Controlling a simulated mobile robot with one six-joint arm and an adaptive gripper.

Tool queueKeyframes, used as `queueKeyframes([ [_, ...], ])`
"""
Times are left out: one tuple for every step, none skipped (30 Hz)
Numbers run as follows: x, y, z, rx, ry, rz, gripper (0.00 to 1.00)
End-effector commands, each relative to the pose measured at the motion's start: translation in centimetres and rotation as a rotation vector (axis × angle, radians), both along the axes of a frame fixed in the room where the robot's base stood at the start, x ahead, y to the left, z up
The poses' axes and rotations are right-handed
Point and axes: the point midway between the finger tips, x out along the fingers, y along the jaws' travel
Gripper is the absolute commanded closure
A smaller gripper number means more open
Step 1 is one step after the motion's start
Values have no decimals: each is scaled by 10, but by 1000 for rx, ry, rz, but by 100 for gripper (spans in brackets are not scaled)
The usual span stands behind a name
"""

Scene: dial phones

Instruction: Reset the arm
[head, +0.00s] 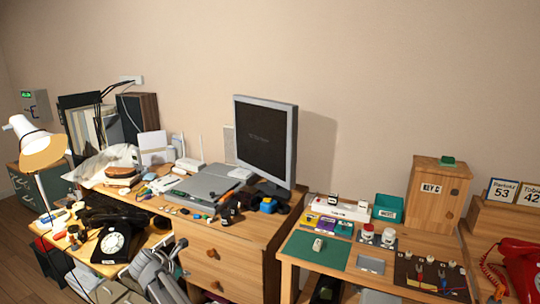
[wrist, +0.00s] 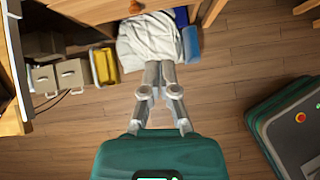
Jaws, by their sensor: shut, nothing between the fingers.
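My gripper (wrist: 160,66) shows in the wrist view with its two grey fingers together at the tips and nothing between them. It points over the wooden floor (wrist: 240,60), towards a pale crumpled cloth or bag (wrist: 155,38) near the desk. The rest of my arm is out of view.
The left desk carries a monitor (head: 265,140) and many small items. In the wrist view, grey boxes (wrist: 60,77) and a yellow item (wrist: 104,65) stand by the desk.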

Motion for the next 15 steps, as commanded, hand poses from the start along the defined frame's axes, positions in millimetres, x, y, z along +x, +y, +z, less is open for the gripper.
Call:
queueKeyframes([
  [0, -9, -1, 14, 1, -23, 100],
  [1, -14, -2, 24, 2, -40, 100],
  [1, -20, -2, 38, 2, -61, 100],
  [1, -24, -3, 48, 2, -77, 100],
  [2, -30, -4, 61, 3, -98, 100],
  [2, -38, -5, 78, 4, -124, 100],
  [2, -43, -6, 91, 3, -145, 100],
  [2, -50, -7, 105, 3, -168, 100],
  [3, -59, -8, 125, 4, -199, 100],
  [2, -67, -9, 142, 4, -228, 100],
  [2, -75, -10, 159, 3, -257, 100],
  [2, -87, -12, 185, 3, -303, 100],
  [1, -97, -13, 205, 4, -338, 100],
  [0, -108, -14, 228, 3, -380, 100],
  [-1, -123, -16, 261, 2, -439, 100],
])
